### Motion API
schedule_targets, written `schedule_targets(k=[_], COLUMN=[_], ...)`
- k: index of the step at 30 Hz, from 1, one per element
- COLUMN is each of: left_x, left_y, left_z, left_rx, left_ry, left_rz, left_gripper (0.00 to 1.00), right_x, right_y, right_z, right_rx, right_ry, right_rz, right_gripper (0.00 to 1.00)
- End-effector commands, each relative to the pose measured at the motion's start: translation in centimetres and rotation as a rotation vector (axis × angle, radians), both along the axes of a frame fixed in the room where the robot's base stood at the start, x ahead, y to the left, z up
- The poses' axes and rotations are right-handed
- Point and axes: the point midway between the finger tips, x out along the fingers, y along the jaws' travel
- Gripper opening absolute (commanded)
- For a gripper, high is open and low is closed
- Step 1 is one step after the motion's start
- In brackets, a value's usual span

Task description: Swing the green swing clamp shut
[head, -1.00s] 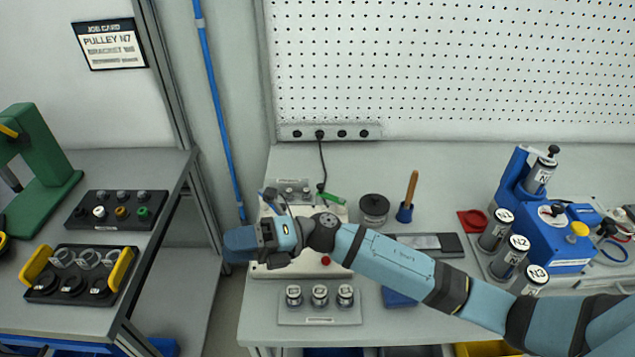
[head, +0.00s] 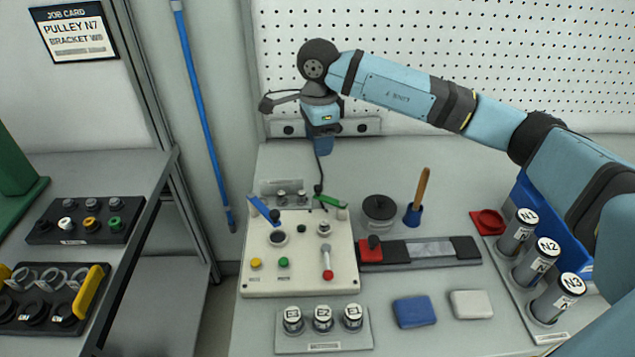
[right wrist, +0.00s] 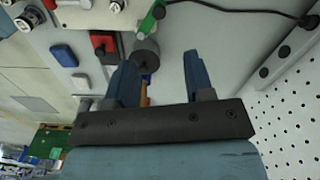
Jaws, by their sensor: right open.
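The green swing clamp (head: 329,201) is a short green arm at the back right of the cream fixture plate (head: 300,284). It slants up and left from a pale post (head: 342,212). It also shows at the top of the right wrist view (right wrist: 152,18). A blue clamp arm (head: 262,209) stands at the plate's back left. My right gripper (head: 322,148) hangs fingers down, behind and above the green clamp, apart from it. Its two blue fingers (right wrist: 160,72) are spread with nothing between them in the right wrist view. My left gripper is out of view.
A black cable (head: 319,175) hangs behind the clamp from the socket strip (head: 365,127). Labelled cylinders (head: 322,319) stand in front.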

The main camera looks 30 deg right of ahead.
Motion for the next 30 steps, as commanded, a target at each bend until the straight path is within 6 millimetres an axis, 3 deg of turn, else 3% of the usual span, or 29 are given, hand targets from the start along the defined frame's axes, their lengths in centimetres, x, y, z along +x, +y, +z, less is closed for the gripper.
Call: schedule_targets(k=[15, 21, 30], left_x=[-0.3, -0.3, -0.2], left_y=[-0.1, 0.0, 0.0], left_z=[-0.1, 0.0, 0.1], left_rx=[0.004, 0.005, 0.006], left_ry=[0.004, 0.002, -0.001], left_rz=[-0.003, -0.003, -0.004], left_gripper=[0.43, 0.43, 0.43], right_x=[-0.1, -0.1, -0.1], right_y=[0.1, 0.1, 0.1], right_z=[-10.3, -12.1, -12.4], right_rx=[0.005, 0.005, 0.005], right_ry=[0.004, 0.002, 0.001], right_rz=[0.000, 0.002, 0.001], right_gripper=[0.48, 0.48, 0.48])
